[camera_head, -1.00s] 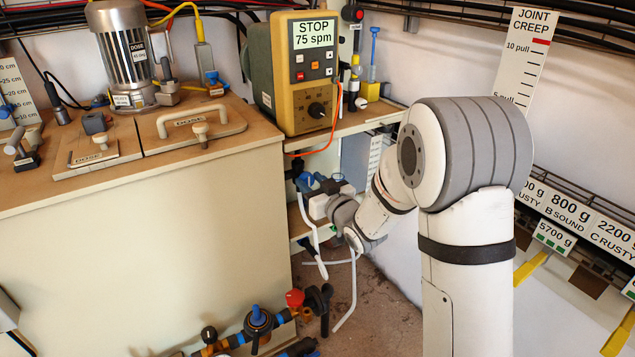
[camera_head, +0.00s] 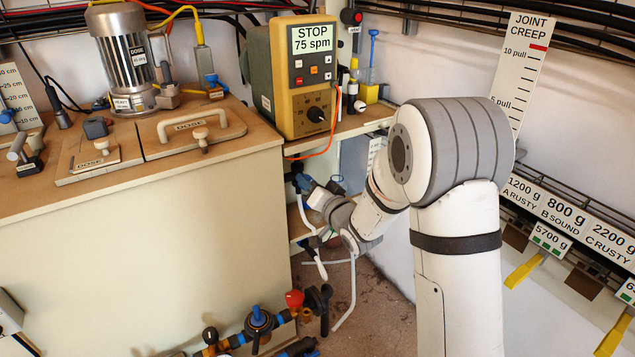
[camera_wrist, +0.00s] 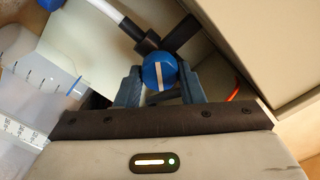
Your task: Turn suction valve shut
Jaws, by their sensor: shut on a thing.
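A round blue valve knob (camera_wrist: 153,66) with a white line across its face sits on a dark pipe fitting, with a pale tube running off to the upper left in the wrist view. The white line stands close to upright in that picture. My gripper (camera_wrist: 159,78) has one blue-grey finger on each side of the knob and is shut on it. In the head view my gripper (camera_head: 306,187) reaches below the shelf beside the yellow pump. There the knob is largely hidden by my gripper, and I cannot make out its line.
The yellow pump (camera_head: 304,82) reads "STOP 75 spm" and stands on the shelf above my wrist. A large cream cabinet (camera_head: 150,245) is at left. Another blue valve (camera_head: 258,321) and a red knob (camera_head: 294,299) sit low in front. A translucent graduated container (camera_wrist: 40,80) is left of the gripper.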

